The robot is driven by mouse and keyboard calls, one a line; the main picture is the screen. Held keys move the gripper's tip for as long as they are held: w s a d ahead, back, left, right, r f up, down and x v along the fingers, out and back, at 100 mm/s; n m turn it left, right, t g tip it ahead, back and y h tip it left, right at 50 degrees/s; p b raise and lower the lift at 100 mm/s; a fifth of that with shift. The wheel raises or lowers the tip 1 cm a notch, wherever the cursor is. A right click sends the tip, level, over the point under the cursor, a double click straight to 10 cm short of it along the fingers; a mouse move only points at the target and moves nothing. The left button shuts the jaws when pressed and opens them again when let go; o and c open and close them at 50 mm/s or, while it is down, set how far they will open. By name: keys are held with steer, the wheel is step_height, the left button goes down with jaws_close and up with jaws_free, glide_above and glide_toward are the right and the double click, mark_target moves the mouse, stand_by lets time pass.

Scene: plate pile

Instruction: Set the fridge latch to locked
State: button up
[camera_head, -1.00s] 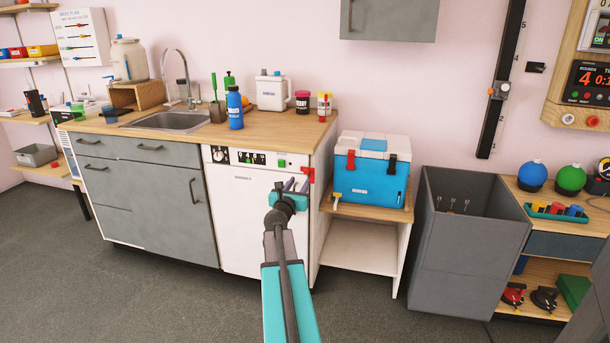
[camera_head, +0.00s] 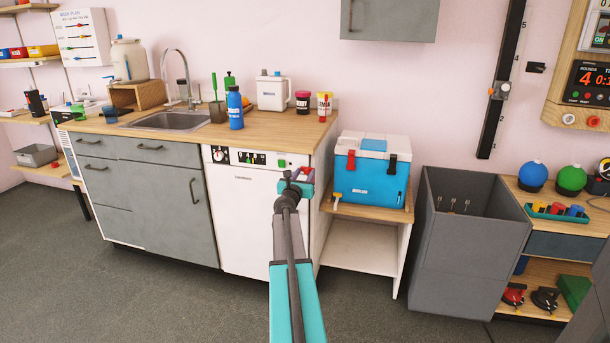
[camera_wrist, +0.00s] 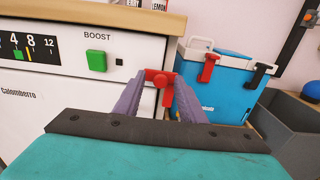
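A red latch (camera_wrist: 160,80) sits at the top right front edge of the white appliance (camera_wrist: 95,92). In the wrist view it has a short bar across the top and a tab hanging down. My gripper (camera_wrist: 161,84) has its two purple-grey fingers apart, one to each side of the latch, with the tips very near it. I cannot tell if they touch it. In the head view my gripper (camera_head: 299,176) is at the appliance's upper right corner and mostly hides the latch. The appliance's door looks closed.
A green BOOST button (camera_wrist: 96,60) is left of the fingers. The wooden counter (camera_wrist: 110,12) overhangs just above. A blue cooler (camera_head: 372,180) with red and black clasps stands on a low shelf to the right. A grey bin (camera_head: 465,240) stands beyond it.

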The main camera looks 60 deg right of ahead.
steer(key=shift+d, duration=0.2)
jaws_close()
steer(key=shift+d, duration=0.1)
steer(key=shift+r, duration=0.1)
